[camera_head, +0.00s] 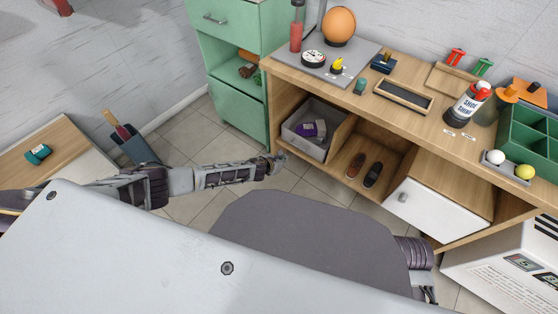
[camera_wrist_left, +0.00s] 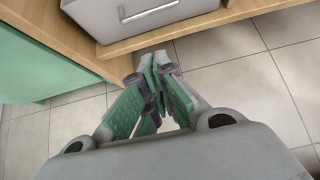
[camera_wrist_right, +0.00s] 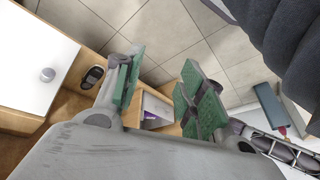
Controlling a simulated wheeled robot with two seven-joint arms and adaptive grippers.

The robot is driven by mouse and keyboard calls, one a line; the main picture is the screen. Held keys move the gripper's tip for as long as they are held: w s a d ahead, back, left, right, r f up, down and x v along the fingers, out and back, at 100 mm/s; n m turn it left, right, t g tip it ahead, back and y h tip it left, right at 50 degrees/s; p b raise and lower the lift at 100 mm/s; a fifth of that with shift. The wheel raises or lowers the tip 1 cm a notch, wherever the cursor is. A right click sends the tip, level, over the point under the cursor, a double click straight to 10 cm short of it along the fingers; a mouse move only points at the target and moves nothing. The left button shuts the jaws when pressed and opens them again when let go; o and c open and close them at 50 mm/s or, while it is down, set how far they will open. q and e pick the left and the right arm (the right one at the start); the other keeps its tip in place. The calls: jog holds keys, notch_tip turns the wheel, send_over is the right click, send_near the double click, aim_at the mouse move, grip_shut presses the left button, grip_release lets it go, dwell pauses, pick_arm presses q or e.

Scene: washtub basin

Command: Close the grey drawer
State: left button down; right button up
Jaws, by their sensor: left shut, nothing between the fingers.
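The grey drawer (camera_head: 308,146) is pulled partly out of the left end of the wooden bench. A purple box and other small things lie inside it. Its front and bar handle also show at the top of the left wrist view (camera_wrist_left: 150,12). My left gripper (camera_head: 278,160) is shut and empty, low in front of the drawer's left part. In the left wrist view its fingertips (camera_wrist_left: 155,70) are just short of the drawer front; I cannot tell any touch. My right gripper (camera_wrist_right: 162,72) is open and empty. The head view does not clearly show it.
A white drawer (camera_head: 430,210) stands out from the bench's right end. Shoes (camera_head: 365,170) sit on the shelf between. Tiled floor before the grey drawer is clear.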

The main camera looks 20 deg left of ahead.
pick_arm(q)
jog(key=shift+p+v, duration=0.9)
jog(key=shift+v, duration=1)
pick_arm(e)
jog(key=shift+s+d+r+g+h, duration=0.2)
jog(key=shift+d+r+g+h, duration=0.15)
jog(key=shift+d+r, duration=0.3)
jog(key=shift+a, duration=0.15)
